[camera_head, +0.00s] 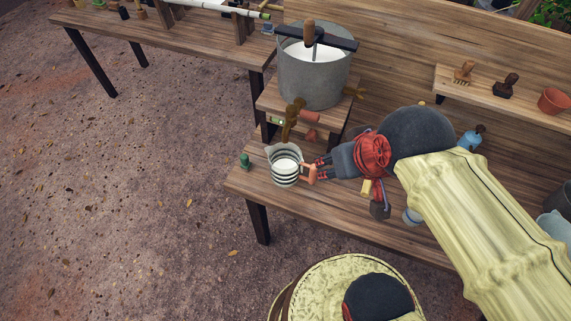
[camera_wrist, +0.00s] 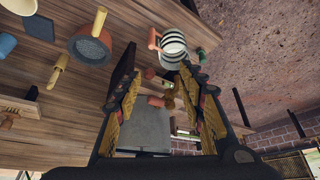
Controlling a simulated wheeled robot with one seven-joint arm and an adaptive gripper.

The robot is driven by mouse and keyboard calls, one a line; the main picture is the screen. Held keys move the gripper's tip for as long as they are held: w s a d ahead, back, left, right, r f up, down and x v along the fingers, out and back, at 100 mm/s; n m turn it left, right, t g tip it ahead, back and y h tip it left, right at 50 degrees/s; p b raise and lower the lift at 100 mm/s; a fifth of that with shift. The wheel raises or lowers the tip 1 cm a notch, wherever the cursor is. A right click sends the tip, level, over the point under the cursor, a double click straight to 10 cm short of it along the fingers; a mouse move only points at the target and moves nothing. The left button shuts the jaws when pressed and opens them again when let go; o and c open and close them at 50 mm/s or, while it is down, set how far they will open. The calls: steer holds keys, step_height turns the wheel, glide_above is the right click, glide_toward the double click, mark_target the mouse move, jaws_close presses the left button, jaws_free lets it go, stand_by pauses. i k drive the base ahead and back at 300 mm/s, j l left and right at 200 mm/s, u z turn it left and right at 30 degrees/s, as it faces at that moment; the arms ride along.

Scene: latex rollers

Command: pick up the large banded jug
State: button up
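The large banded jug (camera_head: 285,165) is white with black bands and stands upright on the lower workbench, near its left end. It has white contents and a terracotta handle on its right, facing my gripper. It also shows in the wrist view (camera_wrist: 174,46), beyond my fingertips, with the handle (camera_wrist: 154,39) to its left. My gripper (camera_head: 324,167) is just right of the jug, with fingertips close to the handle. In the wrist view my gripper (camera_wrist: 160,82) has its fingers apart with nothing held between them. Whether a fingertip touches the handle cannot be told.
A grey metal vat (camera_head: 312,80) of white liquid stands on a raised stand behind the jug, its brown tap (camera_head: 289,120) close above it. A small green item (camera_head: 245,161) is left of the jug. A blue bottle (camera_head: 469,141) stands farther right. Open ground lies left.

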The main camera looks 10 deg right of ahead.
mark_target(287, 162)
steer(key=l+z, duration=0.1)
steer(key=z, duration=1.55)
steer(key=j+u, duration=0.2)
steer(key=u, duration=0.3)
steer(key=k+j+u, duration=0.1)
steer(key=u, duration=0.35)
steer(key=j+u, duration=0.3)
steer(key=u, duration=0.2)
steer(key=j+z, duration=0.1)
steer(key=z, duration=0.3)
steer(key=j+z, duration=0.15)
steer(key=z, duration=0.25)
steer(key=j+z, duration=0.1)
steer(key=z, duration=0.35)
steer(key=k+z, duration=0.1)
steer(key=z, duration=0.3)
steer(key=k+j+z, duration=0.1)
steer(key=z, duration=0.3)
steer(key=k+j, duration=0.35)
steer(key=k+j+z, duration=0.1)
steer(key=k+j, duration=0.25)
steer(key=k, duration=0.25)
